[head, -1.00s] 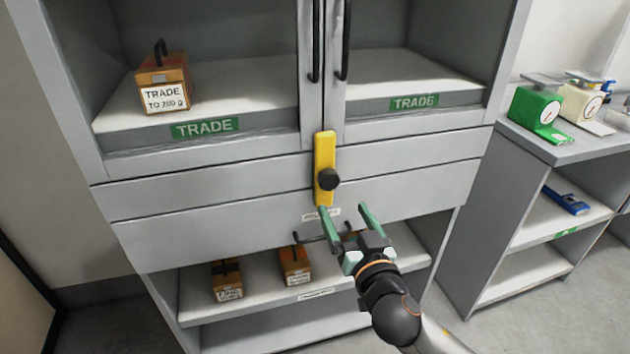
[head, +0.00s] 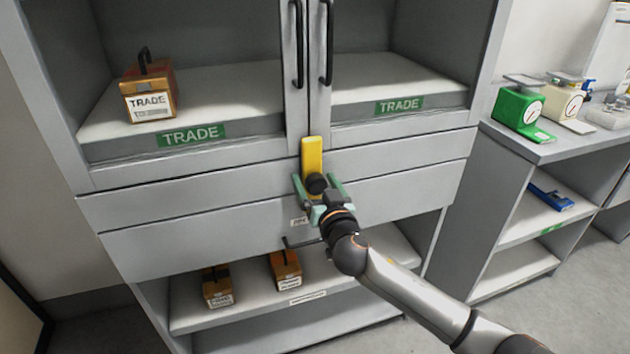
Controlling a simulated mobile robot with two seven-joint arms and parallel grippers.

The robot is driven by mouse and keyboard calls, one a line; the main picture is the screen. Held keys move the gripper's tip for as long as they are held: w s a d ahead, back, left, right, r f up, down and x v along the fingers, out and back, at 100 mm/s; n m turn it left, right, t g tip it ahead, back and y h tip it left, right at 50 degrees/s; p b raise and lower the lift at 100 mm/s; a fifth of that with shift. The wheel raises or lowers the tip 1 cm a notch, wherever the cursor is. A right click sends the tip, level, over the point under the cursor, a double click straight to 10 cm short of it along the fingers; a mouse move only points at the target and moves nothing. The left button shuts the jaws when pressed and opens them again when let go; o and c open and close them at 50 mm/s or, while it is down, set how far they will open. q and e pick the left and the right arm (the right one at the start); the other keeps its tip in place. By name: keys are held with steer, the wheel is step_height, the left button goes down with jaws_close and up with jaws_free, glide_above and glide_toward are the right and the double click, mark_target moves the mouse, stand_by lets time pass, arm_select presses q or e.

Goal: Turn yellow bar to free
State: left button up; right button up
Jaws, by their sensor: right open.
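The gripper hides the bar's lower end. My left gripper is not in view.
Two black door handles (head: 299,45) hang above the bar. A wooden box (head: 150,90) stands on the left upper shelf, and smaller boxes (head: 286,268) on the lower shelf. A green scale (head: 518,108) stands on the right bench.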

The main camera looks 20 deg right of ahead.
steer(key=shift+w, duration=0.15)
jaws_close()
stand_by(0.7)
